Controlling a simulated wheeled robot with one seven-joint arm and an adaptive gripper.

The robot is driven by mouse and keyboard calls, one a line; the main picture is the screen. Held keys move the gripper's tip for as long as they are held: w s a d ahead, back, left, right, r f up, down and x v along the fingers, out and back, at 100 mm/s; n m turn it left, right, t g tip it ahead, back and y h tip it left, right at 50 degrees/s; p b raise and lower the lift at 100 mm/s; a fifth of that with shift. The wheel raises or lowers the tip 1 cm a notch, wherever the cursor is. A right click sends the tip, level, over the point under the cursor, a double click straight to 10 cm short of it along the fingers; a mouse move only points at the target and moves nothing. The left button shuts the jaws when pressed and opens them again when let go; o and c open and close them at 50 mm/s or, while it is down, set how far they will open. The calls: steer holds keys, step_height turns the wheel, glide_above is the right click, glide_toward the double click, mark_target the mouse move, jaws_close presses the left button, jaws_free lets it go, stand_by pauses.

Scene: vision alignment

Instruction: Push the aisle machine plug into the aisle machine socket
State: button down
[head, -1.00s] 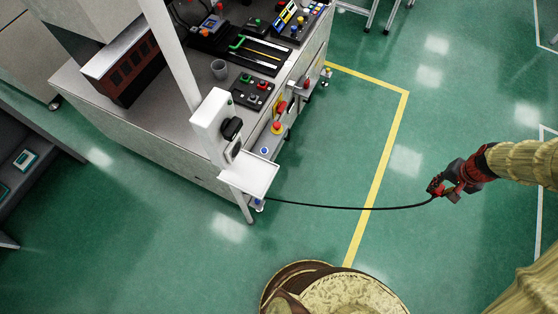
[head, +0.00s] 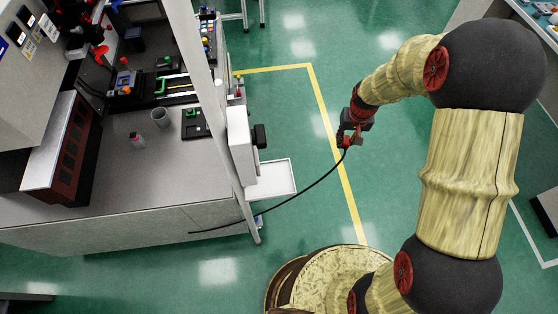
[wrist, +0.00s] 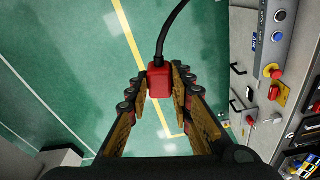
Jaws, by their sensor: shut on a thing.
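The red aisle machine plug (wrist: 159,82) sits between the fingers of my gripper (wrist: 160,90) in the wrist view, with a black cable (wrist: 176,22) leaving its far end. In the head view my gripper (head: 349,138) is over the green floor, right of the machine and clear of it.
A white tray (head: 271,180) juts out below the box. The cable (head: 300,195) sags from my gripper to the machine's near side. The floor between gripper and machine is clear.

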steer(key=s+a+m+g+y+p, duration=0.2)
steer(key=s+a+m+g, duration=0.15)
steer(key=s, duration=0.45)
steer(key=s+a+m+g+y+p, duration=0.1)
steer(key=s+a+m+g+y, duration=0.2)
steer(key=s, duration=0.4)
steer(key=a+r+m+y+p, duration=0.1)
steer(key=a+r+m+y, duration=0.3)
steer(key=r, duration=0.3)
steer(key=a+r+m+t+y+p, duration=0.1)
steer(key=a+r+m+y+p, duration=0.1)
steer(key=a+r+m+y, duration=0.3)
step_height(320, 180, up, 3)
steer(key=shift+s+a+r+y, duration=0.15)
steer(key=shift+s+a+y, duration=0.1)
steer(key=shift+a+y, duration=0.7)
steer(key=shift+r+x, duration=0.2)
steer(key=shift+x, duration=1.15)
steer(key=shift+r+x, duration=0.15)
steer(key=shift+x, duration=1.2)
steer(key=shift+p, duration=0.5)
